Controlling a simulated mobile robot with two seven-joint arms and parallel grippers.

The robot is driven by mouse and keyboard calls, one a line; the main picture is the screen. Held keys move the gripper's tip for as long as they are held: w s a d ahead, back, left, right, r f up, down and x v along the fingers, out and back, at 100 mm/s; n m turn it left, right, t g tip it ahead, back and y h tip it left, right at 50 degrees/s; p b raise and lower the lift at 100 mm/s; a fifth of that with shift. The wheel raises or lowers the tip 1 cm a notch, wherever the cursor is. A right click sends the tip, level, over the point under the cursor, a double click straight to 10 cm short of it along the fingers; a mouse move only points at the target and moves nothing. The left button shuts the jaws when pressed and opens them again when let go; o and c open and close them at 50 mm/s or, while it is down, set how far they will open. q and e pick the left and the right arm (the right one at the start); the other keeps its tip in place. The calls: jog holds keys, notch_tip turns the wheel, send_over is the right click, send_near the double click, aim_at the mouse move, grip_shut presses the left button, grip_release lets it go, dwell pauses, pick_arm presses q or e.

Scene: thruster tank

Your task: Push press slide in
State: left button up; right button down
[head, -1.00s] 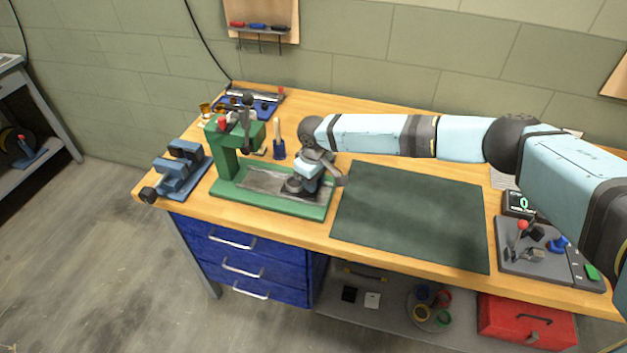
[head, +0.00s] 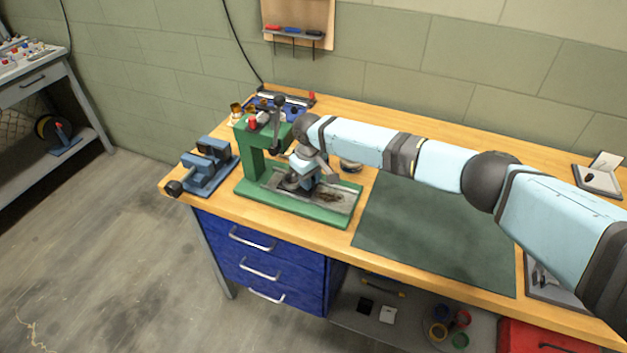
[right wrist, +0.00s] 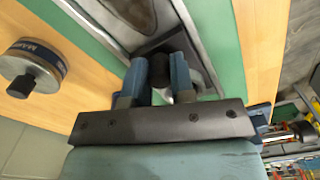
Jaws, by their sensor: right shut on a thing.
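The green press (head: 250,165) stands on the left part of the bench, its base holding a worn grey bed (head: 335,196). My right gripper (head: 298,182) is low over the bed, close to the column and below the press head. In the right wrist view, its blue fingers (right wrist: 158,80) are shut on a dark knob (right wrist: 160,68) of the slide. The slide's plate (right wrist: 150,42) shows partly behind the fingers. My gripper hides most of the slide in the head view. The bed's right part is bare. My left gripper is out of view.
A blue vise (head: 208,165) stands left of the press. A round knobbed weight (right wrist: 32,68) sits on the wood beside the base. A blue tray (head: 280,107) lies behind the press. The dark green mat (head: 435,235) to the right is clear.

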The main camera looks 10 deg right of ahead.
jog(key=c, duration=1)
grip_release()
jog(key=shift+r, duration=0.1)
notch_tip(320, 180, up, 14)
jog(key=shift+d+f+b, duration=0.1)
jog(key=shift+f+b, duration=0.05)
jog(key=shift+b, duration=0.2)
